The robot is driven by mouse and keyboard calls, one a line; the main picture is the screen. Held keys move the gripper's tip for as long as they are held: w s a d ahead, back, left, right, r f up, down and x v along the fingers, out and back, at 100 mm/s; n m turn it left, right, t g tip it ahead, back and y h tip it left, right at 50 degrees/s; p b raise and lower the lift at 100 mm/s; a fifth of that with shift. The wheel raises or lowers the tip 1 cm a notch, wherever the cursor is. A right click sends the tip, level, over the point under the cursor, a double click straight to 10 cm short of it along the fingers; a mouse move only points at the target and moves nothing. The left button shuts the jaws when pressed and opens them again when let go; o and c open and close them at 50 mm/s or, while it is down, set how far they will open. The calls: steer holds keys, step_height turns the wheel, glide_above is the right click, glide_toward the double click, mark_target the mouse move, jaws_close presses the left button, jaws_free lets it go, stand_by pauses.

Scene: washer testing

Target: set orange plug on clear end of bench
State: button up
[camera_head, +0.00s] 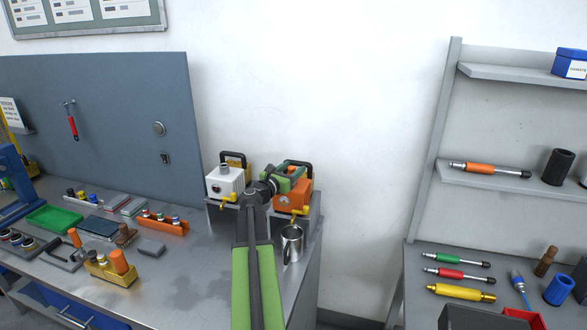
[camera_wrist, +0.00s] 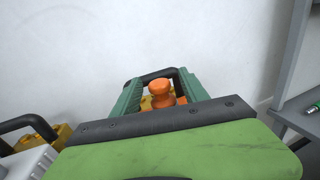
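The orange plug (camera_wrist: 161,94) shows in the wrist view, upright with a rounded head, on the orange tester (camera_head: 293,196). My gripper (camera_wrist: 161,88) has its green fingers apart, one on each side of the plug, with small gaps showing. In the head view my gripper (camera_head: 284,180) is over the orange tester at the bench's back right, and it hides the plug there. The grey bench (camera_head: 195,285) has bare surface in front of the testers. A metal mug (camera_head: 291,243) stands near its right end.
A white tester (camera_head: 225,183) with a black handle stands left of the orange one. A yellow block (camera_head: 108,270) with plugs, an orange rack (camera_head: 163,225) and trays fill the bench's left. A shelf unit (camera_head: 445,150) stands at right, beyond a gap.

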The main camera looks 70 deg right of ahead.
steer(key=w+v, duration=0.1)
steer(key=v, duration=1.6)
